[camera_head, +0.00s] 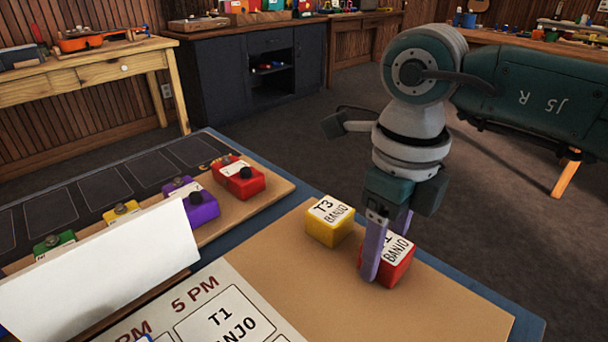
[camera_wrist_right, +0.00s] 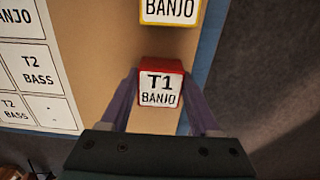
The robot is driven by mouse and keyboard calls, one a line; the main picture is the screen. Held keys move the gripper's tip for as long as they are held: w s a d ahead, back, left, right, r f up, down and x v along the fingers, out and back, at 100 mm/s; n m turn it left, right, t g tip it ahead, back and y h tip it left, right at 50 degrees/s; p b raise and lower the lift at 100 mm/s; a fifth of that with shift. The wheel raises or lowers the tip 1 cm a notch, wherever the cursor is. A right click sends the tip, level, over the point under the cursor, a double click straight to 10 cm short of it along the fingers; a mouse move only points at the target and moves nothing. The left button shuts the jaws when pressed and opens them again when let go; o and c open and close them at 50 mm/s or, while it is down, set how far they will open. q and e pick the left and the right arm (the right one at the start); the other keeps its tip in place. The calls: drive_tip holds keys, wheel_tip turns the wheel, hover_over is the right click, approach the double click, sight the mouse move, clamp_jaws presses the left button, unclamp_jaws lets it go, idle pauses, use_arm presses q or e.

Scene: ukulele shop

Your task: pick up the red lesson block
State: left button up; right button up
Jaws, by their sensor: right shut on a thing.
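The red lesson block (camera_head: 398,270) has a white top label, partly hidden by a finger in the head view. In the right wrist view the red block (camera_wrist_right: 160,88) shows its label "T1 BANJO". My right gripper (camera_head: 385,258) points down with its purple fingers on either side of the block and is shut on it. The block is at or close to the tan board (camera_head: 440,310); I cannot tell whether it is lifted. My left gripper is not in view.
A yellow block (camera_head: 328,222) labelled "T3 BANJO" stands just left of the red block. A white upright card (camera_head: 100,265) and a tray with colored pedals, including a red one (camera_head: 238,178), are at the left. A printed schedule (camera_head: 215,310) lies in front.

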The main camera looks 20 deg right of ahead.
drive_tip(key=c, duration=0.6)
drive_tip(key=shift+c, duration=0.2)
